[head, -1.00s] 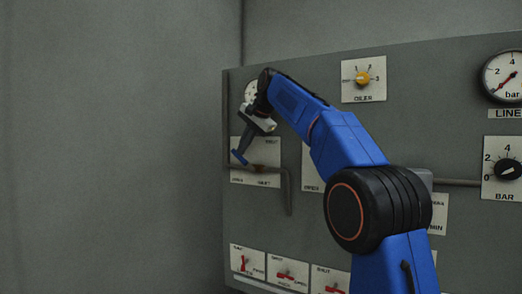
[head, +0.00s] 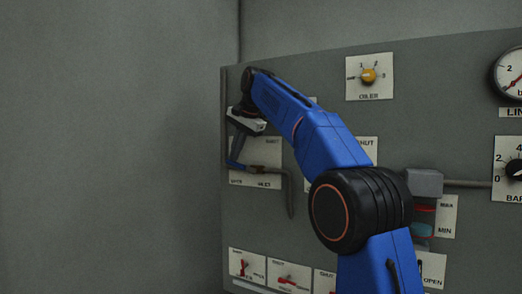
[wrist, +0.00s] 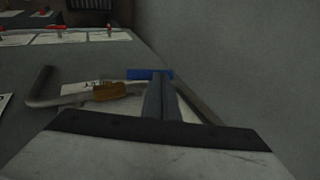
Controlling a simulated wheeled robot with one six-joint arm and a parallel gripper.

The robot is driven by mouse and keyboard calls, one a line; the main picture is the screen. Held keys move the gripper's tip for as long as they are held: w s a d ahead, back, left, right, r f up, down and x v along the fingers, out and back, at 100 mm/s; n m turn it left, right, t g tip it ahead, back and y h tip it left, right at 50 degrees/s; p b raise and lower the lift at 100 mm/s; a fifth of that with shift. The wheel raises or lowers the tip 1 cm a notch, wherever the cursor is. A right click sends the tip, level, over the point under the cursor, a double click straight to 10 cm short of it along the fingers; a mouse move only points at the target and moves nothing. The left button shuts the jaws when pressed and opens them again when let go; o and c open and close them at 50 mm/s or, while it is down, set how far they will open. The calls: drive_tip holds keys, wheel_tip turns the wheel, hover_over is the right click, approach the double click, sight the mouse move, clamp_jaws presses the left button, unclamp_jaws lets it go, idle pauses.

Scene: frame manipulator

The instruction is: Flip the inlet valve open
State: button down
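The inlet valve sits on a white label plate (head: 262,180) at the panel's left side. Its blue lever (head: 236,165) points left, nearly level, roughly in line with the brass-red valve body (head: 262,169). In the wrist view, the blue lever (wrist: 150,74) lies crosswise beyond my fingertips, with the brass body (wrist: 109,91) to its left. My gripper (wrist: 158,84) has its dark fingers side by side, with no clear gap. The fingers (head: 236,150) reach down to the lever; they seem to touch it, but exact contact cannot be told.
A bent grey pipe (head: 290,195) runs from the valve to the right and down. Red-levered switches (head: 287,281) line the panel bottom. The yellow oiler knob (head: 368,76) and the line gauge (head: 511,73) are further right. The left wall leaves free room beside the panel.

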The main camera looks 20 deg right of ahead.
sight(231, 162)
drive_tip(key=shift+w+a+f, duration=0.3)
drive_tip(key=shift+f, duration=0.25)
drive_tip(key=shift+w+a+f, duration=0.25)
drive_tip(key=shift+f, duration=0.45)
